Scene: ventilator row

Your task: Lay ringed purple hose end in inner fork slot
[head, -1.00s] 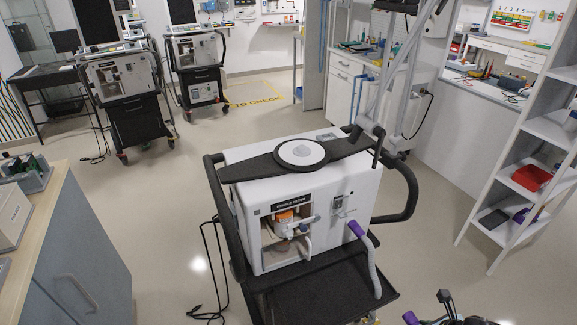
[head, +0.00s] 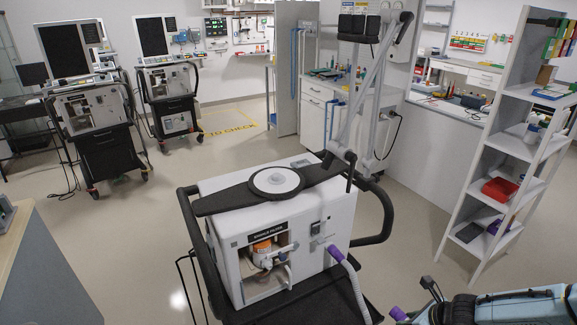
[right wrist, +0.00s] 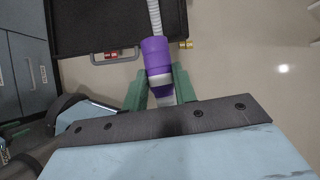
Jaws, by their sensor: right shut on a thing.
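A purple hose end (right wrist: 155,55) with a pale ring shows in the right wrist view, on a white corrugated hose (right wrist: 154,15). My right gripper (right wrist: 159,88) is shut on it, its green fingers on either side. In the head view this hose end (head: 398,313) pokes out left of my right gripper (head: 428,310) at the bottom edge. Another purple hose end (head: 334,252) is at the front of the white ventilator (head: 255,235), its hose running down. A jointed grey support arm (head: 370,90) rises behind the ventilator. I cannot make out the fork slots. My left gripper is not in view.
The ventilator stands on a black cart with a looped handle (head: 385,215). A white shelf rack (head: 515,150) stands at the right, with a red bin (head: 500,190). Two more ventilators stand at the back left. Floor between cart and rack is clear.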

